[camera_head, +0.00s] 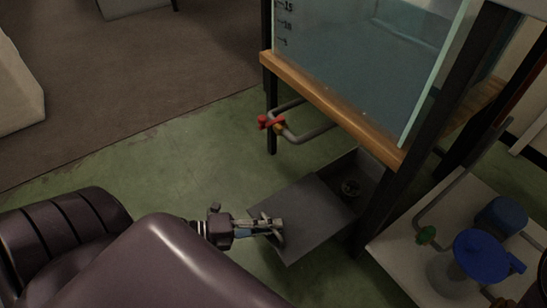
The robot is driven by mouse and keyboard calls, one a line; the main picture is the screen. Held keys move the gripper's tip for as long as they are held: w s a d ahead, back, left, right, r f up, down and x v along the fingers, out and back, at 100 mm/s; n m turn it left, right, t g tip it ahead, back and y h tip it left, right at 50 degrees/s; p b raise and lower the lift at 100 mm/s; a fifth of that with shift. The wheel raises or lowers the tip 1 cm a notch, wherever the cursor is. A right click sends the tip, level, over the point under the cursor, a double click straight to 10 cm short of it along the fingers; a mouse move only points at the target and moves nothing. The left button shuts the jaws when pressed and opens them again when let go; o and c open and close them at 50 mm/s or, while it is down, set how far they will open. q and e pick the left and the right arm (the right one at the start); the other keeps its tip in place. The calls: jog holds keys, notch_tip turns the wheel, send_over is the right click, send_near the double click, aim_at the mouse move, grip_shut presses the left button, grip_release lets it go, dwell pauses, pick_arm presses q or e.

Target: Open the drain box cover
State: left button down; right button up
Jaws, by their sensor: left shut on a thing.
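The drain box cover (312,225) is a flat dark grey plate low in the middle of the head view, beside the tank stand. The drain box (366,172) lies at its right, and part of its dark inside shows with a small round drain (350,187). The cover lies off to the left of that opening. My left gripper (276,226) is at the left part of the cover, shut on what looks like the cover's handle, which the fingers largely hide. My right gripper is not in view.
A glass tank (370,60) on a wooden ledge (335,104) stands above the box on dark legs. A pipe with a red valve handle (266,122) sticks out at its left. Green floor (190,160) is clear.

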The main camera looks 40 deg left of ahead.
pick_arm(q)
jog(key=c, duration=2)
grip_release()
jog(key=shift+s+a, duration=0.1)
jog(key=v, duration=1.1)
jog(key=shift+s+a, duration=0.25)
jog(key=shift+s, duration=0.05)
